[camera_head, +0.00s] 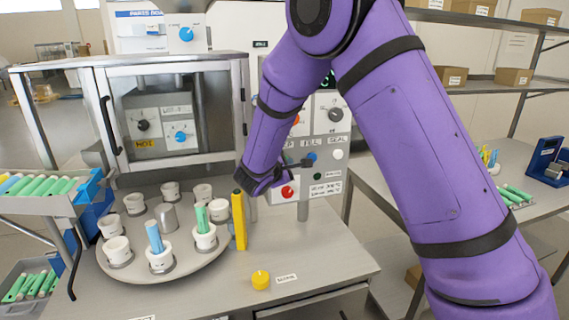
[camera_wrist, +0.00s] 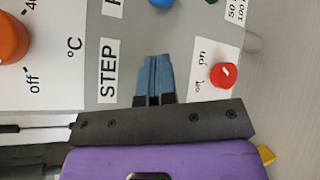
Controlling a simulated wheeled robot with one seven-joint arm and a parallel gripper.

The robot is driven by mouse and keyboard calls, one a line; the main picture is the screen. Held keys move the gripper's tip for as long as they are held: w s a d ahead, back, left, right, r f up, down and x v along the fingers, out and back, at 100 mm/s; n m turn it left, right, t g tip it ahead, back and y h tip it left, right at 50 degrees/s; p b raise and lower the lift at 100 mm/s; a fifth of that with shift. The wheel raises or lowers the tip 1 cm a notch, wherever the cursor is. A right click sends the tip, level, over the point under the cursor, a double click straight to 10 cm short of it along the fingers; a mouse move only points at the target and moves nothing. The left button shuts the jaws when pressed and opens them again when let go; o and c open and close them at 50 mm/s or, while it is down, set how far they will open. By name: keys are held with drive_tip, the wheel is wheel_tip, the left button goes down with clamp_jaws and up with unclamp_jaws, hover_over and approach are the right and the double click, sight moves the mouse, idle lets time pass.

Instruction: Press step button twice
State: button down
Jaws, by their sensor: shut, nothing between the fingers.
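The step button itself is hidden in both views. In the wrist view the STEP label (camera_wrist: 107,72) shows on the grey control panel (camera_wrist: 70,95). My gripper (camera_wrist: 154,75) has its blue-grey fingers together and empty, over the panel area beside that label, where they cover what lies behind. I cannot tell whether they touch the panel. In the head view my purple arm reaches down to the panel and covers its left part. The blue button (camera_head: 311,157) under the FILL label and the white button (camera_head: 338,154) under SEAL stay visible.
A red on/off knob (camera_wrist: 224,75) sits close to the fingers, and an orange dial (camera_wrist: 10,38) is at the left. A round carousel (camera_head: 195,262) with white cups, a yellow upright bar (camera_head: 239,222) and a yellow cap (camera_head: 261,280) stand on the table (camera_head: 325,268).

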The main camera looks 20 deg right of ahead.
drive_tip(key=shift+s, duration=0.8)
drive_tip(key=s, duration=0.5)
idle(0.5)
